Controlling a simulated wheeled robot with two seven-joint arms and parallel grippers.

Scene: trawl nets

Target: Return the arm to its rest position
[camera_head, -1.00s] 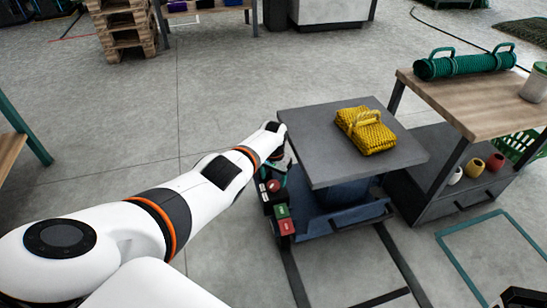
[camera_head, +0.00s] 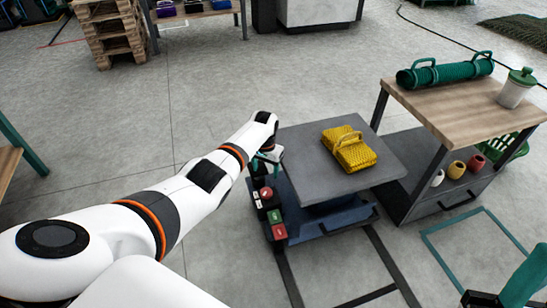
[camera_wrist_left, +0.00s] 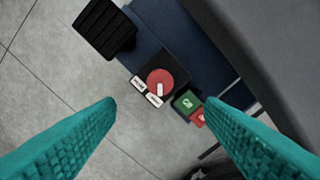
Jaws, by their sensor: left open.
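My left arm reaches in from the left. Its gripper (camera_head: 268,155) is at the left edge of the grey cart top (camera_head: 305,175), above the control box on the cart's side. In the left wrist view the teal fingers (camera_wrist_left: 160,104) are wide apart with nothing between them. Below them are a red round knob (camera_wrist_left: 160,83), a green button (camera_wrist_left: 186,101) and a red button (camera_wrist_left: 199,118). A teal piece (camera_head: 525,278) at the lower right corner looks like part of my right gripper; its jaws cannot be made out.
A yellow folded net bundle (camera_head: 349,148) lies on the cart top. A wooden-topped bench (camera_head: 450,118) on the right holds a green net roll (camera_head: 445,70) and a lidded jar (camera_head: 515,88). Pallets (camera_head: 110,32) stand at the back left. The floor left of the cart is clear.

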